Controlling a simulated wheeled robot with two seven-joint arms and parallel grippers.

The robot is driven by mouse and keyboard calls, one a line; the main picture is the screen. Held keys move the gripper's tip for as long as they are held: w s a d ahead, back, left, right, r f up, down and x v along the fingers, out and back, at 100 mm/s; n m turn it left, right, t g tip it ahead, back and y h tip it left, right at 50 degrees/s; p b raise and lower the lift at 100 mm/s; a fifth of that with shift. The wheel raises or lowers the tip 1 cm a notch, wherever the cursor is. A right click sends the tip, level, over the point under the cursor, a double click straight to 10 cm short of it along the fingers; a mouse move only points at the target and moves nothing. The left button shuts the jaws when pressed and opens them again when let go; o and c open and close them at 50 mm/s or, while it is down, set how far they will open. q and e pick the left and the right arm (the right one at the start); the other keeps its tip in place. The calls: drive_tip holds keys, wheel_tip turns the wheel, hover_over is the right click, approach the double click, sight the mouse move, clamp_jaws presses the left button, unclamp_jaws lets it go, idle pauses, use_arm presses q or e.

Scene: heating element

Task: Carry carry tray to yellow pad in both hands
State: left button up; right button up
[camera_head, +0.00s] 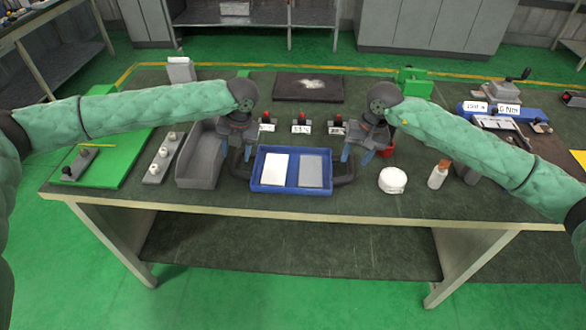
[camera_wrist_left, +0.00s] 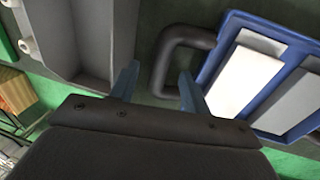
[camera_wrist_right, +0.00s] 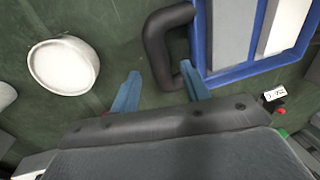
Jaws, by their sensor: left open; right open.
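The carry tray (camera_head: 291,191) is blue with a black handle at each end and lies flat on the dark table. It holds a white plate (camera_head: 275,169) and a grey plate (camera_head: 311,171). My left gripper (camera_head: 237,153) is open at the tray's left handle; in the left wrist view this handle (camera_wrist_left: 163,62) shows just beyond the fingertips. My right gripper (camera_head: 356,156) is open at the right handle; in the right wrist view that handle (camera_wrist_right: 155,45) shows beyond and between the fingertips. Contact cannot be told.
A grey bin (camera_head: 198,182) stands close left of the tray. A round white object (camera_head: 392,180) and a small bottle (camera_head: 438,175) stand to its right. Red-topped labelled parts (camera_head: 302,122) and a dark plate (camera_head: 309,87) lie behind. The table's front edge (camera_head: 300,212) is near.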

sight(236, 157)
use_arm(q)
drive_tip(key=shift+a+f, duration=0.2)
drive_tip(key=shift+f, duration=0.85)
drive_tip(key=shift+a+f, duration=0.2)
drive_tip(key=shift+f, duration=0.8)
use_arm(e)
drive_tip(key=shift+a+f, duration=0.2)
drive_tip(key=shift+f, duration=0.85)
drive_tip(key=shift+a+f, duration=0.2)
drive_tip(key=shift+f, duration=0.8)
use_arm(q)
clamp_jaws()
use_arm(e)
clamp_jaws()
